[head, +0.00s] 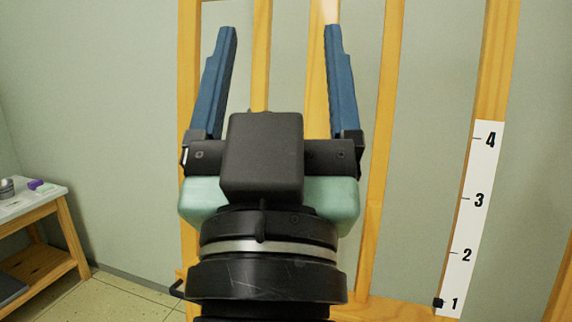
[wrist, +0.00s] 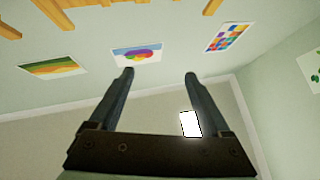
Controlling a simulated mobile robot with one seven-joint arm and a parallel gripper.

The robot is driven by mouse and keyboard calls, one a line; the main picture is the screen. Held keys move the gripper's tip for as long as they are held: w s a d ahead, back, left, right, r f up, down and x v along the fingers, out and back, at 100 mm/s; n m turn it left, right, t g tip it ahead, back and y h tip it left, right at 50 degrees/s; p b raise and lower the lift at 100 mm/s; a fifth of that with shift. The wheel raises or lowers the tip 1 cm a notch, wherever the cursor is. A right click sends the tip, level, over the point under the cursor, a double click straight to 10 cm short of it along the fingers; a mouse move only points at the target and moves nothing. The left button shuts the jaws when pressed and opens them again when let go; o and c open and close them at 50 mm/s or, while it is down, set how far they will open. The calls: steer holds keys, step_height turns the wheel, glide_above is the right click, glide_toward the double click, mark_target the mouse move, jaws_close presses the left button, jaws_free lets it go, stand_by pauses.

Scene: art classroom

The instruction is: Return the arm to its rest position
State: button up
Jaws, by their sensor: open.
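My gripper (head: 280,35) fills the middle of the head view, its two blue fingers spread wide apart and pointing up. Nothing is between the fingers. In the wrist view my gripper (wrist: 159,75) is also open and empty, with wall and ceiling beyond it. My arm rises from the bottom edge of the head view, in front of a wooden frame (head: 393,100).
The wooden frame has upright posts and a numbered white scale strip (head: 475,215) at right. A low wooden table (head: 45,210) with small items stands at the left. Pictures (wrist: 136,54) hang on the wall in the wrist view. Floor (head: 120,298) shows at lower left.

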step_height(320, 180, up, 39)
steer(key=s+t+y+p, duration=0.1)
steer(key=s+p, duration=0.2)
steer(key=p, duration=3.2)
steer(key=shift+d+f, duration=0.2)
